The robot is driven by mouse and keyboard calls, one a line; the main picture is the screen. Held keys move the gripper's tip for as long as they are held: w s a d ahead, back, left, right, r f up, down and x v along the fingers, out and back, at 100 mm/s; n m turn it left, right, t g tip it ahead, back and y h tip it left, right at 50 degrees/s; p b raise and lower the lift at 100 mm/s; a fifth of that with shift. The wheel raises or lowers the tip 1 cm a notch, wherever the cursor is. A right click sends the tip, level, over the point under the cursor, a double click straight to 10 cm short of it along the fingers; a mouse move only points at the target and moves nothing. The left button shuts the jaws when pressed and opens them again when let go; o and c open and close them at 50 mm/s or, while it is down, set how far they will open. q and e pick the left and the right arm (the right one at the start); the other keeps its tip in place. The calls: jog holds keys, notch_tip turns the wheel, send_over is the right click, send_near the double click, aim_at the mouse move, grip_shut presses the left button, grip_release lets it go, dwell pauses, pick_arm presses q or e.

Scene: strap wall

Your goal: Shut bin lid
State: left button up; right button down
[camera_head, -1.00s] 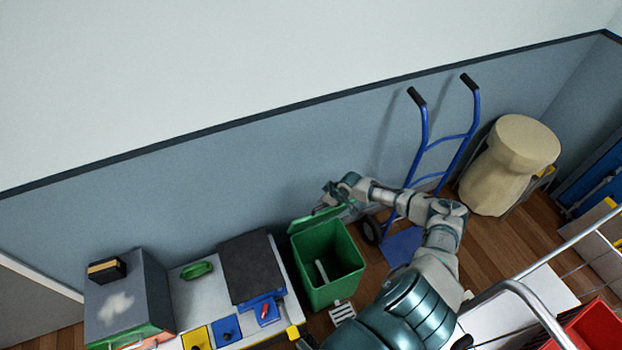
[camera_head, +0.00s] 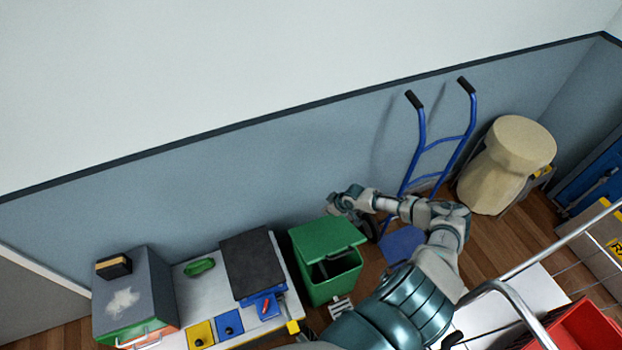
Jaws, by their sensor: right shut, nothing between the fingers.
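The green bin (camera_head: 332,286) stands on the floor at the right end of the low bench. Its green lid (camera_head: 326,239) is tilted over the bin's back part, partly closed, and a dark gap shows at the front. My right gripper (camera_head: 333,203) is shut and empty, just behind and above the lid's back right edge. I cannot tell whether it touches the lid. My right arm reaches to it from the lower right. My left gripper is not in view.
A white bench (camera_head: 205,291) with a dark pad (camera_head: 252,265) and blue and yellow pieces stands left of the bin. A blue hand truck (camera_head: 421,150) leans on the wall behind my right arm. A beige sack-like object (camera_head: 500,167) and a red crate (camera_head: 580,328) are at the right.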

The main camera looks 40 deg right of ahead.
notch_tip(320, 180, up, 8)
jog(key=p, duration=0.7)
jog(key=shift+f, duration=0.15)
dwell(1.0)
